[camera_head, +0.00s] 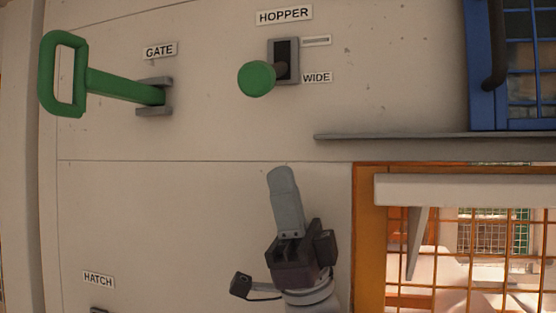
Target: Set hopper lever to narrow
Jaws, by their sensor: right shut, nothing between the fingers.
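The hopper lever has a round green knob (257,79) on a dark stem, which comes out of a grey slotted plate (285,62) under the HOPPER sign (284,15). The stem sits in the lower part of the slot, level with the WIDE label (317,77). The dark upper part of the slot is empty. A small label (316,40) beside the slot's upper end is too small to read. My right gripper (282,177) is shut and empty, pointing up, below the knob in the picture and apart from it. My left gripper is not in view.
A green gate handle (120,87) sticks out left of the lever, by the GATE label (160,51). A grey ledge (430,136) runs below a blue frame (480,65) at right. An orange-framed mesh opening (369,240) is at lower right. The panel between gripper and knob is clear.

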